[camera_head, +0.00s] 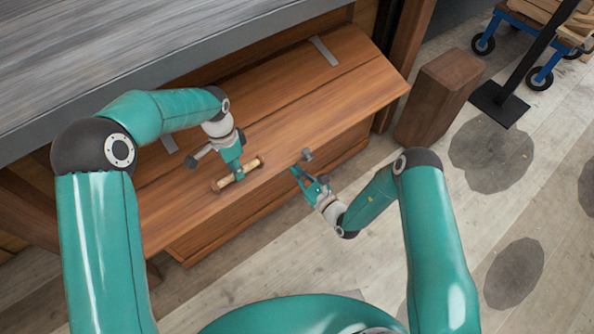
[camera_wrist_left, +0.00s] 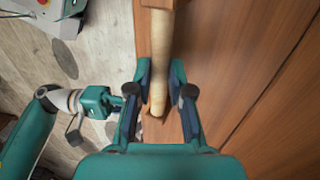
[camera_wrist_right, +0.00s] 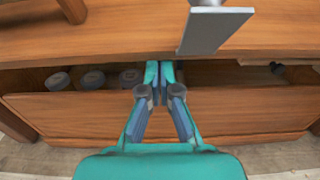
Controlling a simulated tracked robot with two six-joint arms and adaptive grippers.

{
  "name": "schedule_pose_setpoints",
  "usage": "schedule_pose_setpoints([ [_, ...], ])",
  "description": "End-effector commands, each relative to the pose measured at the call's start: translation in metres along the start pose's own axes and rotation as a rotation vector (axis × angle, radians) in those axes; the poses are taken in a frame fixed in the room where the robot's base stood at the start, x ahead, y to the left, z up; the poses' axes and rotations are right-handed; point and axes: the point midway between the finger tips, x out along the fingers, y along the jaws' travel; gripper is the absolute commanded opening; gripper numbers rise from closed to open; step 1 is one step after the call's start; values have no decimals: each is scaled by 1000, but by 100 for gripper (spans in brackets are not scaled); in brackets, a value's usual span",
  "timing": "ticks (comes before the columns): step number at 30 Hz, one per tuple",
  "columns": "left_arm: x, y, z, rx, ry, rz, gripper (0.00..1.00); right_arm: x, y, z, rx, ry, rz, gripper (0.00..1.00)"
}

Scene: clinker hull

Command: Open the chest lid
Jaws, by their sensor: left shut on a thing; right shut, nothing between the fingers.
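The wooden chest stands below the grey worktop, its lid (camera_head: 300,105) tilted up at the front. The right wrist view shows a dark gap between the lid's edge (camera_wrist_right: 90,45) and the chest's front wall (camera_wrist_right: 60,115). My left gripper (camera_head: 238,175) is shut on the pale bar handle (camera_head: 255,163) on the lid; the left wrist view shows the handle (camera_wrist_left: 158,75) between its fingers. My right gripper (camera_head: 296,172) is shut and empty at the gap, just below the lid's metal hasp (camera_head: 307,154). The hasp (camera_wrist_right: 213,30) hangs from the lid's edge.
Several round grey-topped things (camera_wrist_right: 93,79) sit inside the chest. The grey worktop (camera_head: 150,50) overhangs the chest's back. A brown wooden block (camera_head: 440,95) stands at the chest's right end, near a black post base (camera_head: 500,103) and a blue wheeled cart (camera_head: 545,65).

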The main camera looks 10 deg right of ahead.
Motion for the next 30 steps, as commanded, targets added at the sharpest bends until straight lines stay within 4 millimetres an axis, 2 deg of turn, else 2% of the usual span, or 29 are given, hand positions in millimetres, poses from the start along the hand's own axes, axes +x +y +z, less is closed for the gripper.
schedule_pose_setpoints([
  [1, -5, -10, 0, -4, 11, -26, 0, -1, 0, 9, -2, -9, 1, 0],
  [4, -4, -10, 0, -4, 10, -25, 0, -4, 0, 20, -3, -14, 2, 0],
  [12, -1, -9, 0, -3, 7, -21, 0, -4, 0, 23, -7, -21, 5, 0],
  [13, -1, -8, 0, -3, 6, -21, 25, -4, 0, 23, -7, -21, 5, 0],
  [17, 0, -8, 0, -2, 5, -18, 45, -3, -1, 24, -9, -22, 4, 0],
  [25, 0, -5, 0, 1, 3, -14, 45, -4, -1, 20, -5, -16, 1, 0],
  [30, 12, -7, 0, 2, 2, -12, 45, -4, -1, 11, -4, -12, 1, 0],
])
